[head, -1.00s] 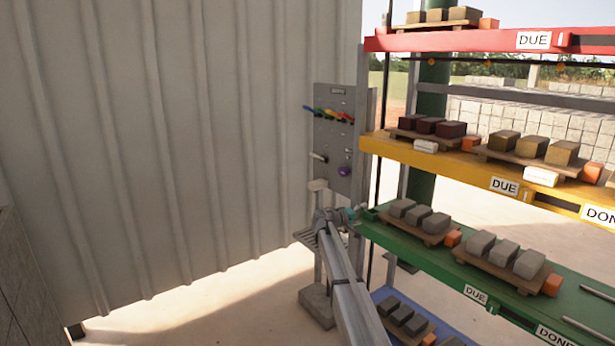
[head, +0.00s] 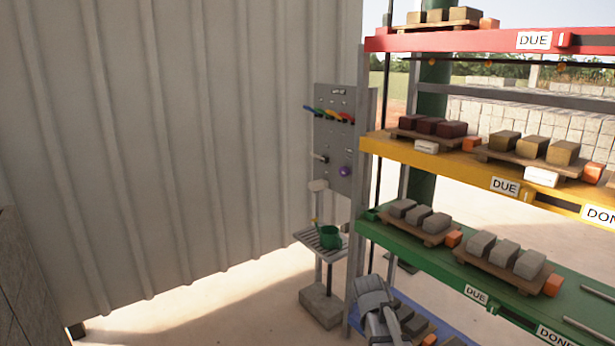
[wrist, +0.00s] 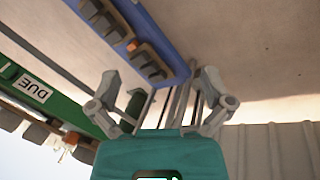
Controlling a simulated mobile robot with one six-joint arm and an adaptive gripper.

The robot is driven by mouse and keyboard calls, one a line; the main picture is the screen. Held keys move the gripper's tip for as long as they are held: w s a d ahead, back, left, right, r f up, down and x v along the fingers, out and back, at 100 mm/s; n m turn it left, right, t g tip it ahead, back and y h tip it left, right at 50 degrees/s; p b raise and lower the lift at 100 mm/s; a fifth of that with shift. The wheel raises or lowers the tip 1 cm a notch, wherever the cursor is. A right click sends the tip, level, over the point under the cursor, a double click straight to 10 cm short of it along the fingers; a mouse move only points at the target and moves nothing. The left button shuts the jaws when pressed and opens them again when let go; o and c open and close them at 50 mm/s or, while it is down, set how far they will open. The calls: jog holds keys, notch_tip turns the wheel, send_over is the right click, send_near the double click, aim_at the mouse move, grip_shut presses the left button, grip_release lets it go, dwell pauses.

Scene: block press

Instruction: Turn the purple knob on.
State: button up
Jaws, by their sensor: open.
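The purple knob (head: 345,171) sits low on the right of the grey control panel (head: 333,140), which is fixed beside the rack against the ribbed wall. The knob is small, and its setting cannot be read. My arm comes in at the bottom of the head view, well below the panel and in front of the rack; its fingertips are not clear there. In the wrist view my gripper (wrist: 160,92) is open and empty, fingers wide apart. The knob does not show in the wrist view.
Coloured levers (head: 330,115) and a pale-tipped handle (head: 319,158) share the panel. A green pot (head: 329,237) stands on a small slatted stand (head: 312,241) below. The green shelf (head: 420,258) and yellow shelf (head: 455,165) carry blocks at right. Floor left of the stand is clear.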

jog(key=s+a+f+g+y, duration=0.1)
jog(key=s+a+y, duration=0.3)
jog(key=s, duration=0.8)
notch_tip(320, 180, up, 16)
jog(key=p, duration=1.6)
jog(key=shift+r, duration=0.25)
jog(key=shift+w, duration=0.1)
